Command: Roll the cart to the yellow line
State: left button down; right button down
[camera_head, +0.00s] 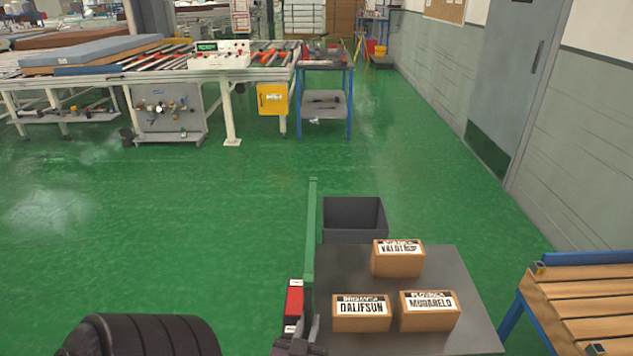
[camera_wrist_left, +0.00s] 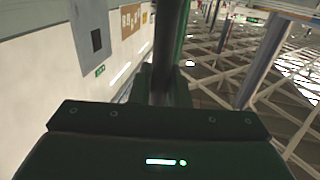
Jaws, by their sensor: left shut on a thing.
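The cart (camera_head: 438,262) has a flat dark grey deck and a green upright handle frame (camera_head: 310,245) on its left side. Three labelled brown boxes ride on it: one farther back (camera_head: 398,263) and two nearer, left (camera_head: 361,318) and right (camera_head: 429,317). My left gripper (camera_head: 298,346) is at the bottom edge of the head view, at the near end of the handle frame. In the left wrist view its fingers (camera_wrist_left: 160,88) are shut on a dark bar, the cart handle. My right gripper is out of view. I see no yellow line on the floor.
A dark grey bin (camera_head: 354,216) stands at the cart's far end. A slatted wooden table (camera_head: 585,300) with blue frame is close on the right. A roller conveyor (camera_head: 130,75) and a blue-legged stand (camera_head: 325,95) are ahead. Green floor between is clear; a wall runs along the right.

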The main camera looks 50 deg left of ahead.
pick_arm(q)
jog(key=shift+s+a, duration=0.1)
jog(key=shift+a, duration=0.1)
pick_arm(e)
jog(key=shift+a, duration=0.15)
pick_arm(q)
jog(key=c, duration=1.8)
grip_release()
jog(key=o, duration=0.3)
jog(key=shift+s+a, duration=0.1)
jog(key=shift+s, duration=0.05)
jog(key=shift+o, duration=0.2)
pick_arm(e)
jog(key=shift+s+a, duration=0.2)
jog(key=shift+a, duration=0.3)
pick_arm(q)
jog(key=shift+s+d, duration=0.2)
jog(key=shift+d, duration=0.15)
jog(key=b+v, duration=0.1)
jog(key=v, duration=0.6)
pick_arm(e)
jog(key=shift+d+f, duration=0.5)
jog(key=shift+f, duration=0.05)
pick_arm(q)
jog(key=shift+s, duration=0.1)
